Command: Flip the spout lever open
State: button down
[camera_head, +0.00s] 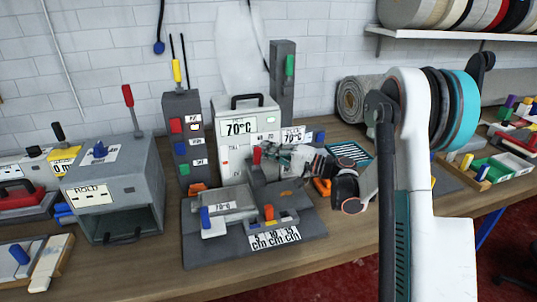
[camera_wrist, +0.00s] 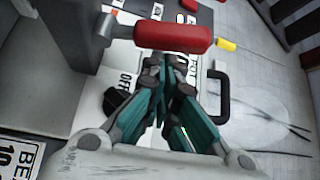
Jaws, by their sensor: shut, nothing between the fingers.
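A red-handled lever (camera_wrist: 172,37) lies across the upper middle of the wrist view, fixed to a grey arm on the left. I take it to be the spout lever. In the head view a small red handle (camera_head: 257,155) stands up on the grey dispensing machine (camera_head: 255,235), beside my arm. My gripper (camera_head: 285,158) is at that machine, just right of the red handle. In the wrist view my gripper's teal fingers (camera_wrist: 166,100) are shut and empty, close below the red handle. Whether they touch it cannot be told. The spout itself is hidden.
A white 70°C heater box (camera_head: 245,128) and a grey tower (camera_head: 184,135) stand close behind the machine. A grey open-fronted box (camera_head: 120,190) stands at left. A rolled rug (camera_head: 354,97) lies behind my arm. The front bench edge has some clear wood.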

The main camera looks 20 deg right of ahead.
jog(key=s, duration=0.1)
jog(key=s+b, duration=0.1)
jog(key=shift+s+f, duration=0.4)
jog(key=shift+s+f+b, duration=0.2)
jog(key=shift+b, duration=0.15)
dwell(0.5)
jog(key=shift+f, duration=0.1)
